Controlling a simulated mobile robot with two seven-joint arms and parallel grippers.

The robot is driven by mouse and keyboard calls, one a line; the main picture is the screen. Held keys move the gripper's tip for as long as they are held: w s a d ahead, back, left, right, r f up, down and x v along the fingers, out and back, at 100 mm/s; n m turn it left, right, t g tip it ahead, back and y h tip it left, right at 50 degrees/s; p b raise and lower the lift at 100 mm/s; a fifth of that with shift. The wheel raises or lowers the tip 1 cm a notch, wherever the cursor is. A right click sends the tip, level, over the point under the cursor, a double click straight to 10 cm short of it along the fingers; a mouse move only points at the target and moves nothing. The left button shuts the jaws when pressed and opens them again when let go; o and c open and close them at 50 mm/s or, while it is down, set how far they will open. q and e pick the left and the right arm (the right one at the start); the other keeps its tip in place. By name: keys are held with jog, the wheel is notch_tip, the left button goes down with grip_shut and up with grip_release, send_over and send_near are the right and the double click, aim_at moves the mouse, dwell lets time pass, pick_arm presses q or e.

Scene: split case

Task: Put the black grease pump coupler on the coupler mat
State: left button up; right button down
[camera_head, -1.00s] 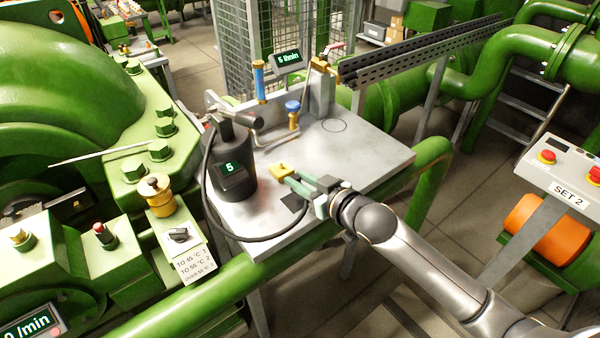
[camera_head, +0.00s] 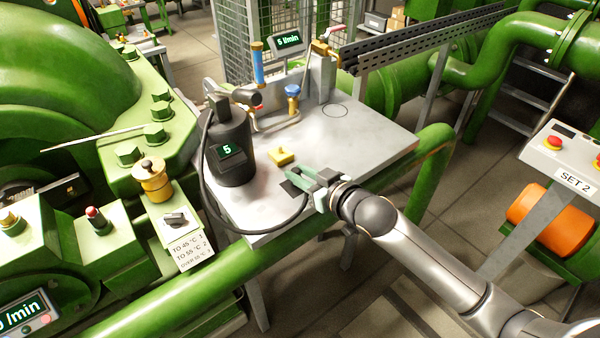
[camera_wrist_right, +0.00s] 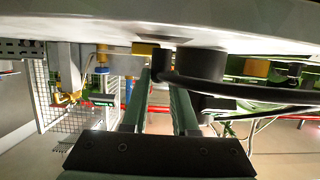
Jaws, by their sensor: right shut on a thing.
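The black grease pump (camera_head: 230,150) stands on the grey bench with a "5" display, and its black hose (camera_head: 270,238) loops along the front edge to my right gripper (camera_head: 291,174). That gripper's pale green fingers are low over the dark square coupler mat (camera_head: 290,188), partly covering it. In the right wrist view, the fingers (camera_wrist_right: 163,85) are shut on the black coupler (camera_wrist_right: 159,63) at the hose end, close to the bench surface. In the head view the fingers mostly hide the coupler. Whether it touches the mat is unclear. My left gripper is not visible.
A yellow block (camera_head: 281,156) lies on the bench just beyond the fingertips. A blue-capped fitting (camera_head: 293,100), a blue cylinder (camera_head: 258,68) and a flow display stand at the back. The bench's right side (camera_head: 370,145) is clear around a drawn circle.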

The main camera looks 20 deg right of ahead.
jog(key=shift+f, duration=0.6)
jog(key=c, duration=0.6)
grip_release()
jog(key=v, duration=1.2)
jog(key=shift+s+r+b, duration=0.2)
jog(key=shift+b, duration=0.25)
jog(key=s+a+f+g+h, duration=0.1)
jog(key=s+f, duration=0.3)
jog(key=f, duration=0.5)
jog(key=s+a+f+m+g, duration=0.1)
jog(key=s+f+g, duration=0.1)
jog(key=s+f, duration=0.3)
jog(key=s+a+f+m+g+h, duration=0.1)
jog(key=s+f, duration=0.4)
jog(key=f, duration=0.8)
jog(key=shift+f+h+p, duration=0.25)
jog(key=shift+h+p, duration=0.05)
